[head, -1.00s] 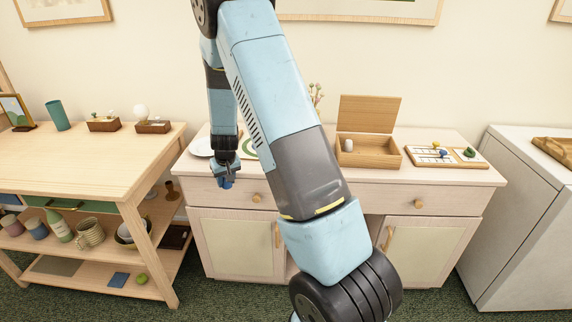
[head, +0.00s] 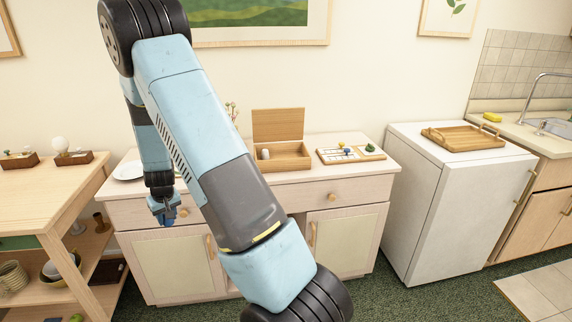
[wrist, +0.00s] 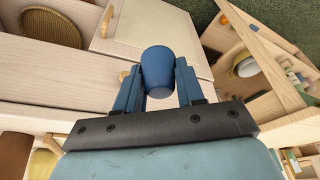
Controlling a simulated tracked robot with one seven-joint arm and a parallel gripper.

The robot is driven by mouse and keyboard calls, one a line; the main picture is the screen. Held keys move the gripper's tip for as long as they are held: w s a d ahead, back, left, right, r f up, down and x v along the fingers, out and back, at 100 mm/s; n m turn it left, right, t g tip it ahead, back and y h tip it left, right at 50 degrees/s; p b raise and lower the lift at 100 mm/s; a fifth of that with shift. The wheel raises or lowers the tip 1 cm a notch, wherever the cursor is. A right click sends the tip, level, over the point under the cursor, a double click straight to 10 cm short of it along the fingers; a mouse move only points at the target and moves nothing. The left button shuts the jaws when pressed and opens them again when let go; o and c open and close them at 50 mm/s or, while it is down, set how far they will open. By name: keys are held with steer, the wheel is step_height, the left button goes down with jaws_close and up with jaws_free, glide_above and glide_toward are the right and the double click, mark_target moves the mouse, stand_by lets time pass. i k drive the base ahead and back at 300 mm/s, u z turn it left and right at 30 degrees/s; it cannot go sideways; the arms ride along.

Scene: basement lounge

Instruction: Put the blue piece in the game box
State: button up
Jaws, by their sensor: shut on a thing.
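My gripper (head: 166,216) hangs in front of the cabinet's left drawer, below the cabinet top. In the wrist view, its two blue fingers (wrist: 157,88) are shut on a smooth, rounded blue piece (wrist: 157,66). In the head view the held piece is hard to tell from the blue fingers. The game box (head: 283,158) is a wooden box on the cabinet top, to the right of my gripper. Its lid (head: 278,124) stands open at the back, and a small whitish piece (head: 265,153) shows inside at the left.
A game board (head: 338,155) with small blue and yellow pieces lies right of the box, beside a green piece (head: 370,147). A white plate (head: 129,171) sits at the cabinet top's left. A wooden table (head: 40,185) stands left, a white appliance (head: 440,190) right.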

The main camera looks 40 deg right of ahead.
mark_target(295, 156)
steer(key=u, duration=2)
steer(key=i, duration=0.1)
steer(key=z, duration=2.85)
